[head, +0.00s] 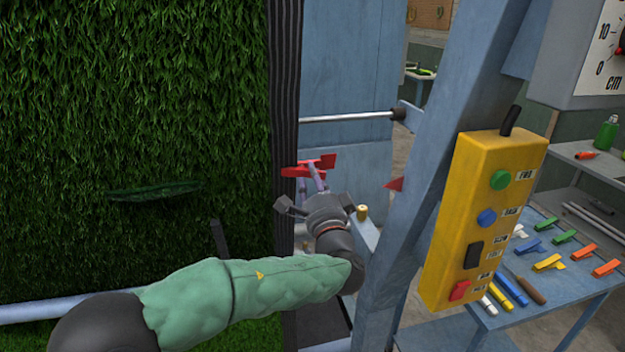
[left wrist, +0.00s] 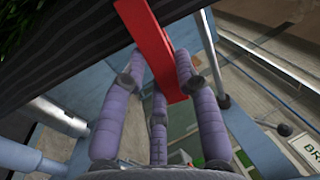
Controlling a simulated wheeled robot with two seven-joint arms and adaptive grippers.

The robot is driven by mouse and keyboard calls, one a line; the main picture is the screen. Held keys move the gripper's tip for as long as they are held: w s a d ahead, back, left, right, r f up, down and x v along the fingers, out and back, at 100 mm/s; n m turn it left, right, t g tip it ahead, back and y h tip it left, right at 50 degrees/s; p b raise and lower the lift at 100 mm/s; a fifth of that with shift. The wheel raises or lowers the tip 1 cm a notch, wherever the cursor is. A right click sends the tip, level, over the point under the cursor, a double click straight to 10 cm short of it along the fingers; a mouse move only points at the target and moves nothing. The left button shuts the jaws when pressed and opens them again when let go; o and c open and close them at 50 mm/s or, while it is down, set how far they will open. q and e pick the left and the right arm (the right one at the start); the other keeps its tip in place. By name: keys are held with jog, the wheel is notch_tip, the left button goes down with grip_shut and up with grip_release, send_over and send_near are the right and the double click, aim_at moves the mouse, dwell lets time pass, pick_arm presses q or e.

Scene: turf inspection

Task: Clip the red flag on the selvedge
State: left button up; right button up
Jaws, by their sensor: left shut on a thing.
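The red flag (head: 327,162) is held at the right edge of the dark striped selvedge (head: 285,100), which borders the upright green turf (head: 140,90). My left gripper (head: 313,178) is shut on the flag from below. In the left wrist view, the purple fingers (left wrist: 160,85) close around the red flag (left wrist: 148,40), and its upper end overlaps the black selvedge (left wrist: 65,60). I cannot tell whether the flag grips the edge or only lies in front of it. My right gripper is not in view.
A blue frame post (head: 440,130) and a yellow control box (head: 485,220) stand right of my left arm. A metal rod (head: 345,118) runs above the gripper. A blue table (head: 550,290) with several coloured clips is at the right. A dark green patch (head: 155,192) marks the turf.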

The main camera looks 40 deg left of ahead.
pick_arm(q)
jog(key=shift+b, duration=0.4)
dwell(0.3)
jog(key=o, duration=1)
jog(key=shift+s+d, duration=0.1)
jog(key=shift+s, duration=0.05)
